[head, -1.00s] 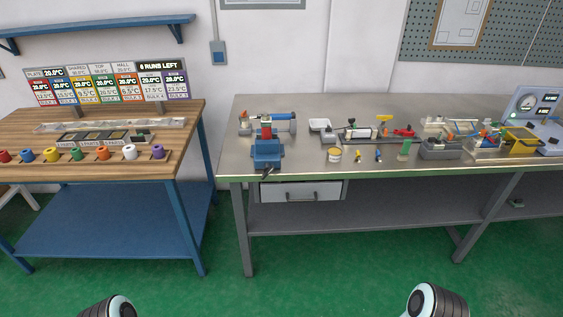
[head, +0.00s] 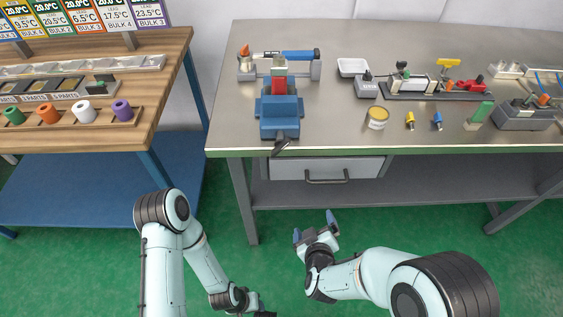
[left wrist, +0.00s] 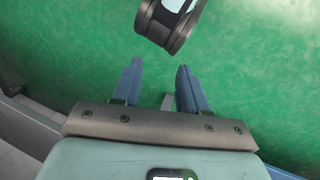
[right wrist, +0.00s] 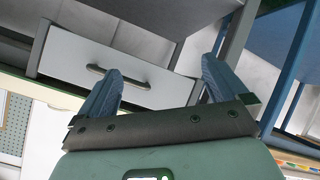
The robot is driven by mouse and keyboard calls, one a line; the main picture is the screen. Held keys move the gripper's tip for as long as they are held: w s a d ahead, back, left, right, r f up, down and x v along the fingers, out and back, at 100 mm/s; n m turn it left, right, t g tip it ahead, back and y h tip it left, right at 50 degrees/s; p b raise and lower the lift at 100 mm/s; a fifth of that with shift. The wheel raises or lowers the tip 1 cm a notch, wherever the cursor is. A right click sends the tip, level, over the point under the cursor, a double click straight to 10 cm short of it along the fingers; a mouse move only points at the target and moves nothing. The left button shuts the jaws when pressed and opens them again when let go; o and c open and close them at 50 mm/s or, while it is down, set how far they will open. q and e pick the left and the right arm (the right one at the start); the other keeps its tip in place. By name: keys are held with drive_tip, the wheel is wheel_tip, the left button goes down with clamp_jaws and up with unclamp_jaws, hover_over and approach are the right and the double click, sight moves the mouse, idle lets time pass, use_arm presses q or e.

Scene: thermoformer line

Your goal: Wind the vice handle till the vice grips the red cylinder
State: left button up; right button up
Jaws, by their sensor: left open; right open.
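The blue vice (head: 281,118) stands at the front edge of the steel bench, left of the bench's middle. The red cylinder (head: 279,85) shows at the vice's back, by its jaws; I cannot tell whether the jaws touch it. The dark vice handle (head: 282,146) sticks out at the front over the bench edge. My right gripper (head: 315,229) is open and empty, below and in front of the bench; its fingers also show in the right wrist view (right wrist: 162,82). My left gripper, open and empty in the left wrist view (left wrist: 158,82), is low over the green floor.
The steel bench (head: 345,135) has a drawer (head: 325,168) with a handle below its front edge. A yellow tin (head: 377,117) and small fittings stand right of the vice. A wooden bench (head: 120,125) with coloured rolls is at the left. Green floor lies open in front.

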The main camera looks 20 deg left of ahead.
drive_tip(key=a+r+n+t+y+b, duration=0.1)
drive_tip(key=a+r+n+t+b, duration=0.25)
drive_tip(key=a+r, duration=0.4)
drive_tip(key=t+y+b, duration=0.1)
drive_tip(key=t+b, duration=0.1)
drive_tip(key=t, duration=0.1)
approach(281, 150)
drive_tip(key=shift+n, duration=0.25)
drive_tip(key=b+x, duration=0.2)
drive_tip(key=x, duration=0.4)
drive_tip(key=shift+b+x, duration=0.5)
drive_tip(key=shift+x, duration=0.6)
drive_tip(key=shift+w+a+r, duration=0.1)
drive_tip(key=shift+w+a, duration=0.05)
drive_tip(key=shift+w, duration=0.3)
use_arm(q)
drive_tip(key=w+a+f+t, duration=0.1)
drive_tip(key=w+a+f, duration=0.1)
drive_tip(key=f, duration=0.3)
drive_tip(key=w+a+f+y, duration=0.1)
drive_tip(key=w+f, duration=0.2)
drive_tip(key=f, duration=0.3)
drive_tip(key=shift+w+a+n+t, duration=0.3)
drive_tip(key=shift+w+a+t, duration=0.05)
drive_tip(key=shift+t, duration=0.05)
drive_tip(key=shift+r, duration=0.1)
use_arm(e)
drive_tip(key=c, duration=1)
